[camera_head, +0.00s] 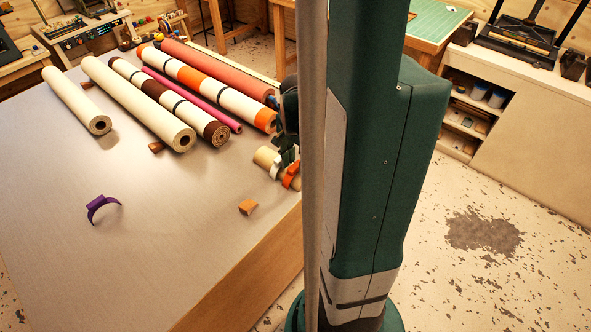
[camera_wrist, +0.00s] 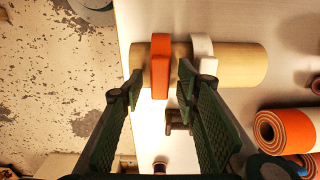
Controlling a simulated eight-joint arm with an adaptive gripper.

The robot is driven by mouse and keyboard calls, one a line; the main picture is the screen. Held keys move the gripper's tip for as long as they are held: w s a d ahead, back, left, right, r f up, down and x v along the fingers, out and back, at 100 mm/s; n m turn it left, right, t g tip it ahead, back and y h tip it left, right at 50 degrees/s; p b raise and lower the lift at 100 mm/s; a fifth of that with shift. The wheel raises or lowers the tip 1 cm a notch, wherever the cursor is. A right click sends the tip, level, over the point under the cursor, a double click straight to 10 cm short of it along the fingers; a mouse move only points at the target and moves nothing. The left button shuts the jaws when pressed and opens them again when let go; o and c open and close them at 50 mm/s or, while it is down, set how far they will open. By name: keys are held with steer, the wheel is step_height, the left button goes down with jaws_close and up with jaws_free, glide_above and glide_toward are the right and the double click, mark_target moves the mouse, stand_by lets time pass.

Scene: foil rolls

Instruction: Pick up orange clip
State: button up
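The orange clip (camera_head: 291,178) sits around a short tan tube near the table's right edge, and also shows in the wrist view (camera_wrist: 160,62). A white clip (camera_head: 275,168) is beside it on the same tube (camera_head: 263,157); in the wrist view it is just right of the orange one (camera_wrist: 205,55). My gripper (camera_wrist: 157,86) is open, its two fingers either side of the orange clip in the picture, with gaps showing on both sides. Its depth relative to the clip is hard to tell. In the head view my gripper (camera_head: 287,152) is partly hidden behind my column.
Several long rolls lie at the back of the table (camera_head: 60,230), including a striped orange and white roll (camera_head: 205,82). A purple clip (camera_head: 103,208) and a wooden block (camera_head: 248,207) lie in front. The front left of the table is mostly clear.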

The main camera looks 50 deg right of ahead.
mark_target(295, 166)
steer(key=c, duration=0.8)
steer(key=shift+r, duration=0.15)
steer(key=shift+r, duration=4.85)
